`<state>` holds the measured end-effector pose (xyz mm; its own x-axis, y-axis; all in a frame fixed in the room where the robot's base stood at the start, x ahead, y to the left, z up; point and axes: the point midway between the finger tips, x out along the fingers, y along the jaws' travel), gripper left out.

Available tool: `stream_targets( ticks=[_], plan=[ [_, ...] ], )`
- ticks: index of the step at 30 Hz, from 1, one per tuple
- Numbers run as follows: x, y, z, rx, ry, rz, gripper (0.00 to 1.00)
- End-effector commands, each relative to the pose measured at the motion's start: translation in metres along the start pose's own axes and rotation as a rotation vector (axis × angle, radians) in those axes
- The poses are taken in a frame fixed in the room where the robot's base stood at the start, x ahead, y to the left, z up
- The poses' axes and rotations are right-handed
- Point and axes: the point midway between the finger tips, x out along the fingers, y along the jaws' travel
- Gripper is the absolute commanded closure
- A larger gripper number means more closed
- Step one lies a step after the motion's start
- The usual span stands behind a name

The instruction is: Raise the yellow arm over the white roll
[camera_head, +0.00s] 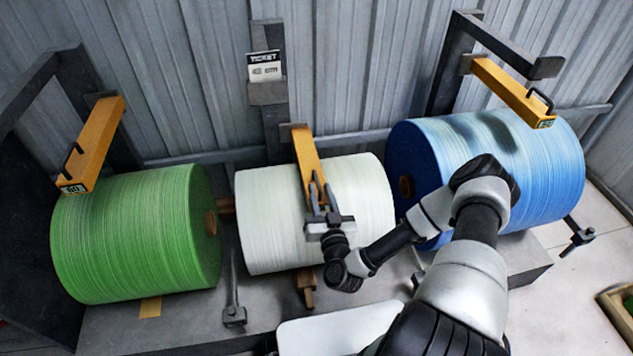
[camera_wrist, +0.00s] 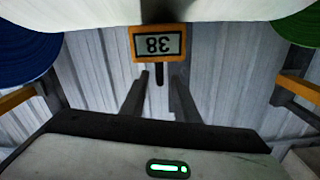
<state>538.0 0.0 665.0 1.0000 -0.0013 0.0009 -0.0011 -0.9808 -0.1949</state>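The white roll (camera_head: 262,215) lies between the green and blue rolls in the head view. Its yellow arm (camera_head: 307,155) reaches from a dark post out over the roll's top; I cannot tell whether it touches the roll. In the wrist view the yellow arm's end plate (camera_wrist: 134,42) shows an upside-down 38, with a black handle (camera_wrist: 159,76) beside it. My gripper (camera_head: 318,190) is at the arm's front end. Its two fingers (camera_wrist: 159,84) are apart, with the handle in line with the gap between them; no contact shows.
The green roll (camera_head: 130,235) and blue roll (camera_head: 490,165) flank the white roll, each with a yellow arm above, at left (camera_head: 95,145) and right (camera_head: 510,90). A ticket (camera_head: 265,66) hangs on the middle post. The corrugated wall (camera_head: 340,70) stands behind.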

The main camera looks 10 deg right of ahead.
Motion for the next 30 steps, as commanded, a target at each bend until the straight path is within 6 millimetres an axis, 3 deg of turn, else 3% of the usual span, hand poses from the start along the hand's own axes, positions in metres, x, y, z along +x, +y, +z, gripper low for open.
stream_targets(
  ticks=[3, 9, 20, 21, 26, 30],
  plan=[
    [0.023, 0.0, 0.001, 0.0, 0.002, 0.0, 0.72],
    [0.047, 0.0, 0.001, 0.0, 0.001, -0.001, 0.72],
    [0.053, 0.0, 0.0, 0.0, -0.001, -0.001, 0.72],
    [0.053, 0.0, 0.0, 0.0, -0.001, -0.001, 0.74],
    [0.053, 0.0, 0.0, 0.0, -0.001, -0.001, 1.0],
    [0.053, 0.0, 0.0, 0.0, -0.001, -0.001, 1.0]
  ],
)
